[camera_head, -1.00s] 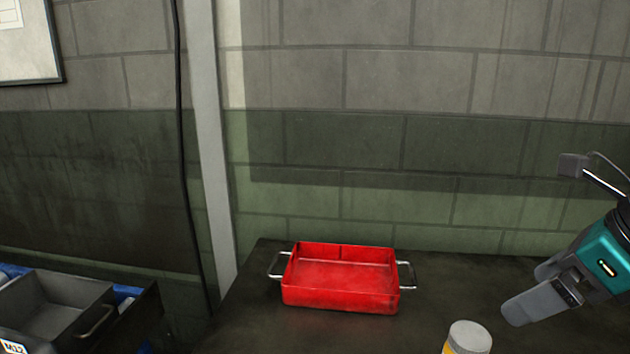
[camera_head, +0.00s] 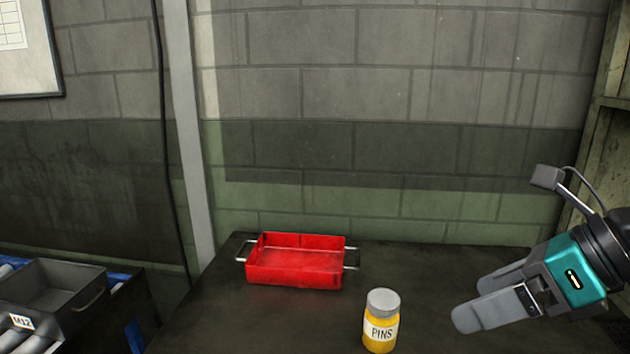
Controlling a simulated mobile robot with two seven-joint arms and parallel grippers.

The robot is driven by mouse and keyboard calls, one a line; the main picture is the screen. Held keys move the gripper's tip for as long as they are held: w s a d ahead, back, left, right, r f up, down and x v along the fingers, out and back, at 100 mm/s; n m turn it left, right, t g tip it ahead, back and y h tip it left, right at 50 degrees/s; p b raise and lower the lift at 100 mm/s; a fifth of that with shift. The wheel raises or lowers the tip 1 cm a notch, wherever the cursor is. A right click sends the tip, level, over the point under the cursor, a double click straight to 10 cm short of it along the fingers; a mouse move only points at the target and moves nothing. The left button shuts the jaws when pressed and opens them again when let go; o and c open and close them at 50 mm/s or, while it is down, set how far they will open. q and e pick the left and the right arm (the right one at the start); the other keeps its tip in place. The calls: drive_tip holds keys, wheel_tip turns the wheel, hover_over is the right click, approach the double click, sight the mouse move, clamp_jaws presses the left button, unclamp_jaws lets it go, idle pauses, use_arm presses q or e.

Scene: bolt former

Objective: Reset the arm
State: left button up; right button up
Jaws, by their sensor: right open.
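My right gripper (camera_head: 482,300) comes in from the right edge, above the right part of the dark table. Its two grey fingers point left and stand apart, with nothing between them. The teal body of the wrist shows behind the fingers. My left gripper is not in view.
A red tray (camera_head: 296,277) with metal side handles stands on the table (camera_head: 250,325), empty inside. A yellow jar (camera_head: 380,322) labelled PINS, with a grey lid, stands upright between tray and gripper. A grey bin (camera_head: 62,292) marked M12 is at the lower left. A wall closes off the back.

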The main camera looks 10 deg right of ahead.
drive_tip(key=a+r+m+t+y, duration=0.3)
drive_tip(key=a+r+m+y, duration=0.2)
drive_tip(key=a+r+y, duration=0.45)
drive_tip(key=w+d+f+m+t+h, duration=0.1)
drive_tip(key=w+d+m+t+h, duration=0.3)
drive_tip(key=m+t, duration=0.9)
drive_tip(key=w+d+f+m+g+h, duration=0.1)
drive_tip(key=d+f+m+g+h, duration=0.1)
drive_tip(key=d+f+m+h, duration=0.45)
drive_tip(key=w+d+f+m+g+h, duration=0.1)
drive_tip(key=d+f+m+h, duration=0.2)
drive_tip(key=f+m+h, duration=0.75)
drive_tip(key=s+a+f+m+g+y, duration=0.2)
drive_tip(key=s+a+f+m+g, duration=0.15)
drive_tip(key=s+f+g, duration=0.55)
drive_tip(key=s+a+f+m+g+y, duration=0.35)
drive_tip(key=s+f+g, duration=0.25)
drive_tip(key=s+f, duration=0.45)
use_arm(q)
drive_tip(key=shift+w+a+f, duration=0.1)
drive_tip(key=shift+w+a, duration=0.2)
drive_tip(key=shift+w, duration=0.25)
use_arm(e)
drive_tip(key=w+a+f+n+t, duration=0.1)
drive_tip(key=w+a+f+t, duration=0.2)
drive_tip(key=w+f+t, duration=0.4)
wheel_tip(320, 180, down, 3)
drive_tip(key=shift+w+r+y, duration=0.1)
drive_tip(key=shift+w+y, duration=0.2)
drive_tip(key=shift+w, duration=0.4)
